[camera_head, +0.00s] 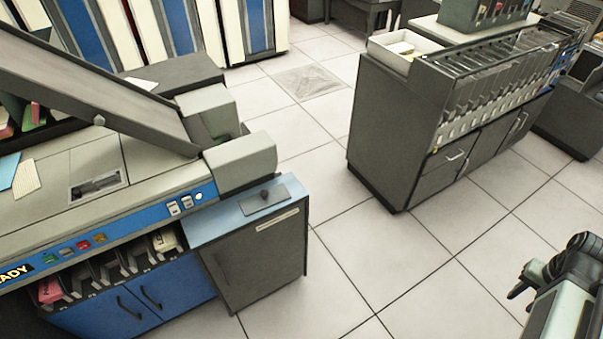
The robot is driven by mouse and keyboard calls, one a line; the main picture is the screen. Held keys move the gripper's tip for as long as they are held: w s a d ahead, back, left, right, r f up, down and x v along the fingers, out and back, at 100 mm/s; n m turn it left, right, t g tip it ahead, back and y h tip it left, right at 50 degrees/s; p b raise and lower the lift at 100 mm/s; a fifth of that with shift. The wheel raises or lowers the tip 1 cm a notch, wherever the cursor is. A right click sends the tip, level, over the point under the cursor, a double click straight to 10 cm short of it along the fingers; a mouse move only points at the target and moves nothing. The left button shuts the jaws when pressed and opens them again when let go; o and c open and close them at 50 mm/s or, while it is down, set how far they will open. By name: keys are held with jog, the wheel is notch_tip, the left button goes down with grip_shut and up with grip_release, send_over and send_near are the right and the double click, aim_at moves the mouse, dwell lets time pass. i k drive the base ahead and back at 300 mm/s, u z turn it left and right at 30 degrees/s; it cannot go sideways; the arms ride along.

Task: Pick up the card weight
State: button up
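A flat dark grey plate with a small dark knob on top (265,197), which looks like the card weight, lies on the light blue top of a low grey cabinet, left of the picture's middle. My gripper (522,280) shows at the lower right, at the end of my dark and pale arm. It is far to the right of the plate, with open floor between them, and touches nothing that I can see. Its short dark finger parts point left, but they are too small and partly hidden to tell whether they are open or shut.
The low grey cabinet (262,255) adjoins a card machine with a blue panel (110,245), slots and a sloping dark cover. A pale rounded housing (240,163) stands just behind the plate. A grey sorter cabinet (395,135) stands at the upper right. The tiled floor between is clear.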

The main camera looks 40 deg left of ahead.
aim_at(253, 205)
jog(key=i, duration=1.6)
jog(key=u, duration=4.9)
jog(key=i, duration=1.05)
jog(key=z, duration=0.05)
